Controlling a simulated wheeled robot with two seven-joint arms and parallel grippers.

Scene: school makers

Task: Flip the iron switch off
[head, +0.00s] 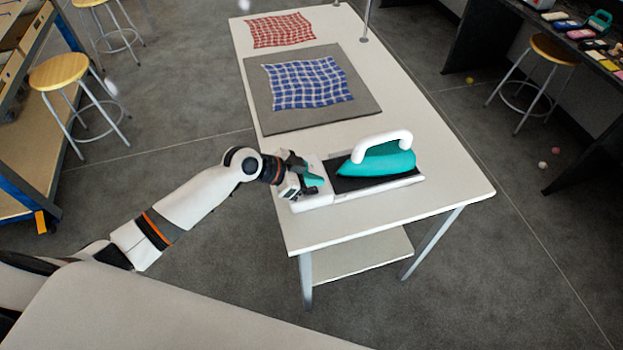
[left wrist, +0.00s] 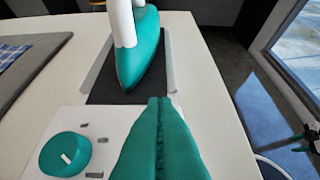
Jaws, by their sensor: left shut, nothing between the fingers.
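The teal iron (head: 377,160) with a white handle rests on the black pad of its white base (head: 408,181) at the near end of the table. In the left wrist view the iron (left wrist: 140,50) points toward my gripper. A round teal knob (left wrist: 65,154) with a short white mark sits on the base's white panel (left wrist: 110,118), with small grey marks beside it. I cannot read its setting. My left gripper (head: 318,182) is over the panel end of the base. Its teal fingers (left wrist: 160,101) are shut and empty, to the right of the knob. My right gripper is not in view.
A blue checked cloth (head: 307,82) lies on a grey mat (head: 280,119), with a red checked cloth (head: 281,30) beyond it. The white table (head: 440,170) is clear right of the iron. Stools (head: 58,71) stand at left, and another (head: 553,49) at right.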

